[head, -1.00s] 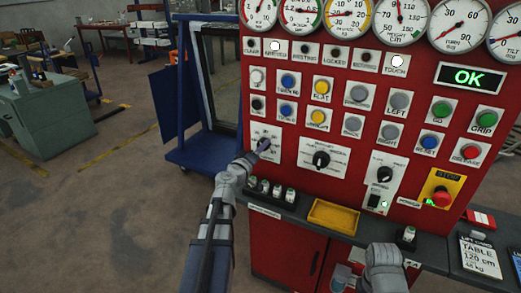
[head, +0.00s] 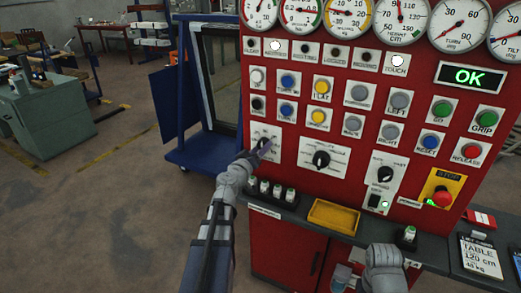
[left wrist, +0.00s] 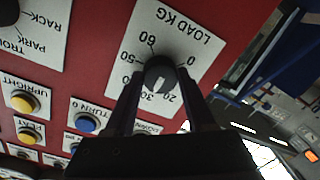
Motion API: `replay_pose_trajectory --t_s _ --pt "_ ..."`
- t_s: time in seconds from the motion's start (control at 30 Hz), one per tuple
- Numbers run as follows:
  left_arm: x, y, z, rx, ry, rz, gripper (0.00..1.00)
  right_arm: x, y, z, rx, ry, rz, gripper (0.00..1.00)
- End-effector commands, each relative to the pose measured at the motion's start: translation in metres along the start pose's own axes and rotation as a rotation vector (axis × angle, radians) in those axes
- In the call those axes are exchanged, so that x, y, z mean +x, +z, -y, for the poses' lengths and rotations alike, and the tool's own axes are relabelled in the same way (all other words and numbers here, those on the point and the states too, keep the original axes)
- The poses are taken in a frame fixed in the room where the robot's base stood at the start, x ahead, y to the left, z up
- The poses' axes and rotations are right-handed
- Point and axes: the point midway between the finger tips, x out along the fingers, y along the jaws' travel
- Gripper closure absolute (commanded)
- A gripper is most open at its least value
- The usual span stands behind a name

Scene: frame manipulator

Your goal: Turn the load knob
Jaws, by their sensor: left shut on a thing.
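The load knob (left wrist: 160,74) is a round black knob with a pale pointer mark on a white plate lettered LOAD KG (left wrist: 190,30). In the left wrist view its pointer is toward the numbers at the lower side, around 20 to 30. My left gripper (left wrist: 162,98) is shut on the knob, one dark finger on each side. In the head view the left gripper (head: 262,147) reaches the plate at the panel's lower left and hides the knob. A grey part of my right arm shows at the bottom right; its fingers do not show.
The red panel (head: 282,92) carries gauges, buttons and another black knob (head: 321,159) to the right. Below, a ledge holds a yellow tray (head: 333,216) and several small bottle-like items. A blue framed cart (head: 186,155) stands left of the panel. Floor is open at left.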

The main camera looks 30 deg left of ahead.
Motion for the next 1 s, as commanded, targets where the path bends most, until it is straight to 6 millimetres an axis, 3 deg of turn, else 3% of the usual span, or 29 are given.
replay_pose_trajectory --t_s 0.2,0.23,0.47,0.77,1.0 --pt "-0.001 0.002 -0.001 0.002 0.002 0.003 1.0 0.001 0.0 0.0 0.0 0.0 0.0 1.0" --pt "-0.001 0.002 -0.001 0.002 0.002 0.003 0.42 0.001 0.0 0.0 0.0 0.0 0.0 1.0" --pt "-0.001 0.001 0.0 0.0 0.001 0.002 0.16 0.0 0.0 0.0 0.0 0.0 0.0 1.0" --pt "-0.001 0.001 -0.001 -0.001 0.0 0.001 0.15 0.0 0.0 0.0 0.0 0.0 0.0 1.0" --pt "-0.015 0.005 -0.009 -0.001 0.003 0.002 0.15 -0.001 0.0 0.0 0.0 0.0 0.0 1.0"
